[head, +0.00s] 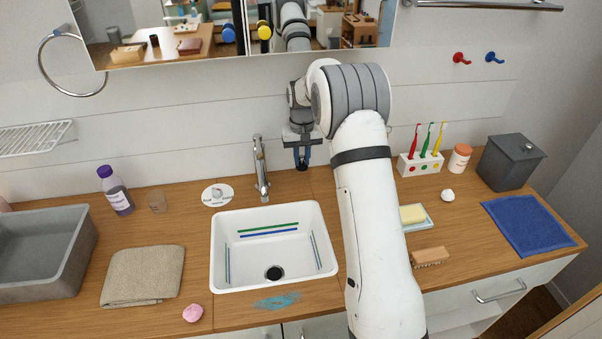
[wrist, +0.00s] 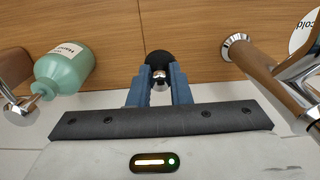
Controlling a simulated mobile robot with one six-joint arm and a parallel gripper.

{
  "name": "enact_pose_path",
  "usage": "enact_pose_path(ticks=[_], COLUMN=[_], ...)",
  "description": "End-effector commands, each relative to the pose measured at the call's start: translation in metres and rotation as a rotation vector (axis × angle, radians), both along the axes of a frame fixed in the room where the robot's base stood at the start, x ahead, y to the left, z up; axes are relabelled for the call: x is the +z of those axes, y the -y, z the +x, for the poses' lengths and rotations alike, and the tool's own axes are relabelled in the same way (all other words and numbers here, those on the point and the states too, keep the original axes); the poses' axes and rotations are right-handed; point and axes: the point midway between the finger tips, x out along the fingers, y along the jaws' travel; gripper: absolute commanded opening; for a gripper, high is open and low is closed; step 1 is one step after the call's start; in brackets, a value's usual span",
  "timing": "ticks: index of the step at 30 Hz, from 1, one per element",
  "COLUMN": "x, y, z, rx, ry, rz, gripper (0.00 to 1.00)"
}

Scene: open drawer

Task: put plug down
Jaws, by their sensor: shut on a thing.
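My gripper (head: 302,163) points down above the counter behind the sink, to the right of the tap. In the wrist view its blue fingers (wrist: 160,84) are shut on the metal knob of a black plug (wrist: 158,63). The plug is seen against the wooden counter; whether it touches the wood I cannot tell.
The tap (head: 261,170) stands left of my gripper. A white disc (head: 217,194) lies left of the tap. A folded towel (head: 143,275) and pink soap (head: 193,313) are near the front.

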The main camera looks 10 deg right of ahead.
Motion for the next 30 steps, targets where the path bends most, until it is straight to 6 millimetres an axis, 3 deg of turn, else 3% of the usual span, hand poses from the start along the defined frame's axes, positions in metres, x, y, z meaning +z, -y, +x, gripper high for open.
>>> enact_pose_path(ticks=[3, 10, 15, 27, 28, 30], x=[-0.019, -0.038, -0.062, -0.071, -0.07, -0.069], y=[0.0, 0.0, 0.0, -0.002, -0.002, -0.002], z=[-0.001, 0.0, 0.0, 0.0, 0.0, 0.0], rx=[-0.001, 0.0, 0.001, 0.003, 0.003, 0.003], ry=[-0.003, -0.002, -0.003, 0.0, 0.001, 0.0], rz=[0.0, 0.0, 0.0, 0.0, 0.0, 0.0], gripper=[0.0, 0.0, 0.0, 0.0, 0.2, 0.26])
